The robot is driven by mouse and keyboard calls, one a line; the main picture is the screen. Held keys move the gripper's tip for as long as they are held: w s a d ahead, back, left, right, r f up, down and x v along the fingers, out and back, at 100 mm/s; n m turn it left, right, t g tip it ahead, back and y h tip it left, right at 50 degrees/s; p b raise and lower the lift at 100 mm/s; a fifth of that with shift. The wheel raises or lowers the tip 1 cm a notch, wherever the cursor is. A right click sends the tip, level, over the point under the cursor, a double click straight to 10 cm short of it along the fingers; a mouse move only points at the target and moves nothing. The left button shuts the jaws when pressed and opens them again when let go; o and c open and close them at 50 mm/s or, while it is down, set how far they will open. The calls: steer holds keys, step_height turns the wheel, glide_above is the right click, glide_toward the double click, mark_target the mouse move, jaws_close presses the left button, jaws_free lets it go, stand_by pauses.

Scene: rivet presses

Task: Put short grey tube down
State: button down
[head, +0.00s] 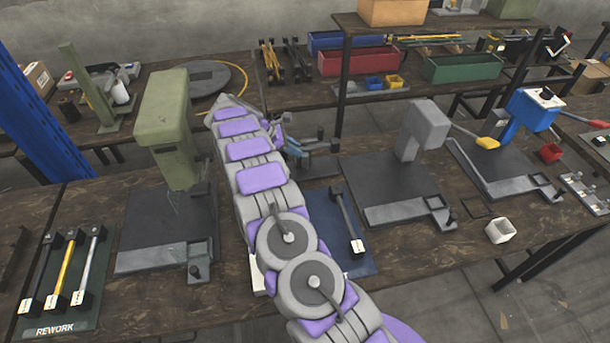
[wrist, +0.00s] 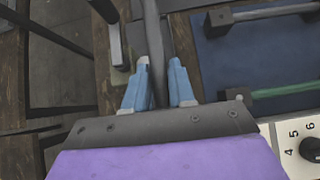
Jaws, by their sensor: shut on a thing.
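My gripper (wrist: 158,85) has blue fingers, and in the wrist view they are closed on a grey tube (wrist: 152,35). The tube runs up between the fingers and out of the top of the picture, so its far end is not seen. In the head view my gripper (head: 304,148) is beyond the end of my purple and grey arm, above the bench and behind the blue mat. The tube is too small to make out clearly there. The blue mat (wrist: 220,70) lies to the right of the fingers in the wrist view, with a grey bar and a green bar on it.
A green press (head: 165,120) stands left of my arm; a grey press (head: 425,130) and a blue press (head: 535,108) stand right. A green REWORK mat (head: 88,318) holds several bars. A dial box (wrist: 295,140) is at lower right.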

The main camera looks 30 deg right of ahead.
steer(key=shift+f, duration=0.45)
steer(key=f, duration=0.2)
steer(key=f+b, duration=0.1)
steer(key=f, duration=0.1)
steer(key=a+f, duration=0.1)
steer(key=f, duration=0.1)
steer(key=shift+f, duration=0.2)
steer(key=f, duration=0.1)
steer(key=f+b, duration=0.1)
steer(key=f, duration=0.1)
steer(key=shift+d, duration=0.35)
steer(key=c, duration=1.3)
jaws_free()
steer(key=shift+r, duration=0.1)
steer(key=o, duration=0.4)
steer(key=shift+a, duration=0.2)
steer(key=shift+c, duration=0.2)
steer(key=p+v, duration=0.1)
steer(key=v, duration=0.6)
steer(key=shift+w+a+r, duration=0.1)
steer(key=shift+a+r, duration=0.05)
steer(key=shift+r, duration=0.05)
